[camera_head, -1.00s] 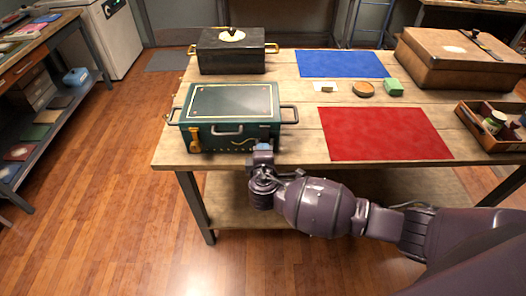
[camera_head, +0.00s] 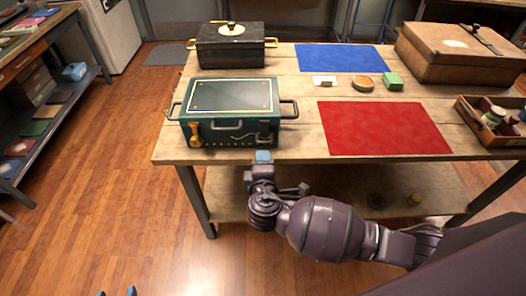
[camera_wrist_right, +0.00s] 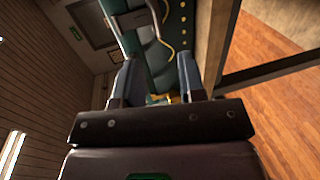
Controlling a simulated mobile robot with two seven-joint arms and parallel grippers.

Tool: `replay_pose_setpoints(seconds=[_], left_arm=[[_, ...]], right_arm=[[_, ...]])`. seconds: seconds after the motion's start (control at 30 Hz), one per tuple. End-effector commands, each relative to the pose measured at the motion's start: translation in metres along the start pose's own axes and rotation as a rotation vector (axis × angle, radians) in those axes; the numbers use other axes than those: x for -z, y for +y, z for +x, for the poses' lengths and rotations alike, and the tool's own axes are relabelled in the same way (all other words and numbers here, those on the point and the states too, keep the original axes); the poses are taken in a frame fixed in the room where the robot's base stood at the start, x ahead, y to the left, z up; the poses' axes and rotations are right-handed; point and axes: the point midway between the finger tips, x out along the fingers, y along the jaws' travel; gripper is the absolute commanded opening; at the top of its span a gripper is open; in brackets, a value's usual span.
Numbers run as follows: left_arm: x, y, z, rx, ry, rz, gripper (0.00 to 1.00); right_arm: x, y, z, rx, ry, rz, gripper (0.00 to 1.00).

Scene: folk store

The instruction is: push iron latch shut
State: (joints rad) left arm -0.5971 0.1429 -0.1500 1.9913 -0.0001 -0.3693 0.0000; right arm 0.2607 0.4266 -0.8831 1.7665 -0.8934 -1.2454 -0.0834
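A green chest (camera_head: 229,133) stands at the table's front left, its lid down. On its front, a dark iron latch (camera_head: 265,131) sits at the right and a brass latch (camera_head: 195,134) at the left. I cannot tell whether the iron latch is fully shut. My right gripper (camera_head: 262,156) is just below and in front of the iron latch, apparently apart from it. In the right wrist view, its two fingers (camera_wrist_right: 158,84) are apart, with the teal chest (camera_wrist_right: 158,58) beyond them. My left gripper (camera_head: 117,292) shows only two separated fingertips at the bottom edge.
A black chest (camera_head: 231,52) stands behind the green one. A red mat (camera_head: 383,128) and a blue mat (camera_head: 341,57) lie to the right. A brown case (camera_head: 455,58) and a tray of jars (camera_head: 468,113) are at the right end.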

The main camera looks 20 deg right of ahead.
Motion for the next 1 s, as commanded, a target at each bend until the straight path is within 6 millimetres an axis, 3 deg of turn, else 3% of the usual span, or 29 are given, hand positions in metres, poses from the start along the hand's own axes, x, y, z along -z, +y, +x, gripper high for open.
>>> replay_pose_setpoints(seconds=[0.1, 0.3, 1.0], left_arm=[[0.000, 0.000, -0.001, 0.000, 0.000, 0.000, 0.63], [-0.002, 0.000, -0.002, 0.001, -0.005, -0.001, 0.63], [-0.002, 0.000, -0.002, 0.001, -0.005, -0.001, 0.63]], right_arm=[[0.000, 0.000, -0.017, 0.001, -0.001, 0.001, 0.37], [0.000, 0.000, -0.030, 0.000, -0.001, 0.000, 0.37], [0.000, 0.000, -0.031, 0.000, -0.001, 0.000, 0.37]])
